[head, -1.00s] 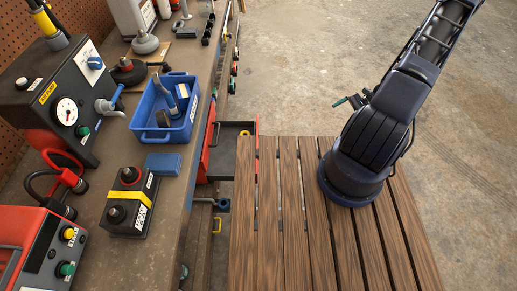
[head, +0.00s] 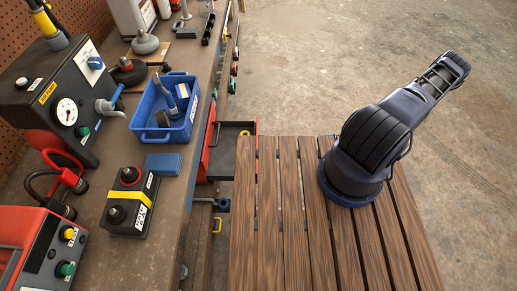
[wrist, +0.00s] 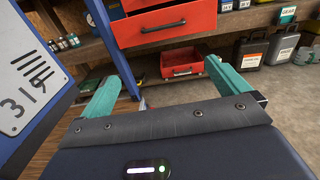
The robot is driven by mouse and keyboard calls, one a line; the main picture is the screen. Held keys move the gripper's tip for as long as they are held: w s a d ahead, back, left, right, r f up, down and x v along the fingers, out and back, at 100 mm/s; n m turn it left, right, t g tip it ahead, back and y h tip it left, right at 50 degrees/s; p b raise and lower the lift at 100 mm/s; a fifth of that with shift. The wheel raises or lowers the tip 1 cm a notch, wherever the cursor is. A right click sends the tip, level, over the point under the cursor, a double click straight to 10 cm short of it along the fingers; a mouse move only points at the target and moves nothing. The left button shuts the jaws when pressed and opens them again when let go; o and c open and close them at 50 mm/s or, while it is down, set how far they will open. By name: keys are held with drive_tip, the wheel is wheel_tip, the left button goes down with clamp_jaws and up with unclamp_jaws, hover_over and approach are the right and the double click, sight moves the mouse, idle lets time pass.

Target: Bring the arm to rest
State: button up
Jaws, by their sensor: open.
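My arm (head: 375,135) shows in the head view, its base on the slatted wooden platform and its links folded low toward the upper right. My gripper's fingertips do not show in the head view. In the wrist view my gripper (wrist: 165,80) has two teal fingers spread wide apart with nothing between them. Beyond the fingers are a red drawer front (wrist: 168,22) and an open red drawer (wrist: 181,62).
A workbench (head: 155,255) runs along the left, with a blue bin (head: 166,125), a black box with a yellow band (head: 130,205) and a gauge unit (head: 55,95). Concrete floor (head: 310,60) lies open behind and right.

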drive_tip(key=a+f, duration=0.1)
drive_tip(key=a, duration=0.9)
drive_tip(key=shift+s+a, duration=0.25)
drive_tip(key=shift+a, duration=0.15)
idle(0.4)
drive_tip(key=d, duration=1)
drive_tip(key=shift+d, duration=0.1)
